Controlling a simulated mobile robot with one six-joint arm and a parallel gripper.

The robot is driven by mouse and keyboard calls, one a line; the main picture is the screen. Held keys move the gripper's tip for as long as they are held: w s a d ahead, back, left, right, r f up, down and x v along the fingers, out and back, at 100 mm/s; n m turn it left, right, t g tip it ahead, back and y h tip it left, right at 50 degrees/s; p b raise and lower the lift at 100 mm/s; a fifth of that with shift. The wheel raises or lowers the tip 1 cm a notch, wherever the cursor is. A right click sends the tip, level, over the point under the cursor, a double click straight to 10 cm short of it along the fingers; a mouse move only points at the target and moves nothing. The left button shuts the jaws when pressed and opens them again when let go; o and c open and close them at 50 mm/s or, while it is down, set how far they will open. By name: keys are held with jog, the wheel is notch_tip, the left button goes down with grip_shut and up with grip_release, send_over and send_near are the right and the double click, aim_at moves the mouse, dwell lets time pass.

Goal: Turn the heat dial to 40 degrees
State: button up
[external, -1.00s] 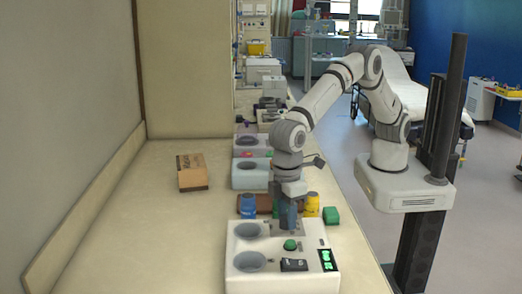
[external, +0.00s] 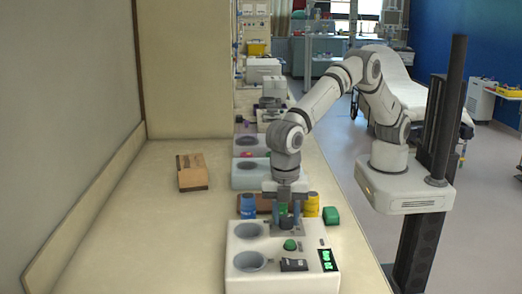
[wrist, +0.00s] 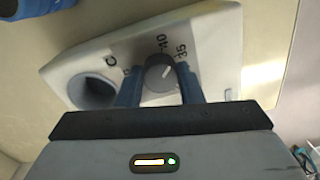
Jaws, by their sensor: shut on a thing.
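The white device (external: 268,278) stands at the near end of the counter, with two round wells, a green button (external: 290,245), a black switch (external: 294,265) and a lit green display (external: 328,260). The grey dial (wrist: 159,74) shows in the wrist view; its white mark points up and right, towards the "35" side of the scale, with "40" printed above the dial. My gripper (wrist: 158,86) points down at the device's far side, its blue fingers shut on the dial from both sides. In the external view my gripper (external: 285,222) hides the dial.
A blue jar (external: 248,206), a yellow jar (external: 310,206) and a green block (external: 331,215) stand just behind the device. A second, bluish device (external: 249,175) is farther back. A cardboard box (external: 192,172) sits on the left; the counter around it is clear.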

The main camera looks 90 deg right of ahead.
aim_at(284, 217)
jog(key=shift+n, duration=1.9)
jog(key=o, duration=1)
jog(key=shift+c, duration=0.2)
jog(key=shift+w+r+b, duration=0.2)
jog(key=shift+r+b, duration=0.3)
jog(key=shift+r, duration=3.4)
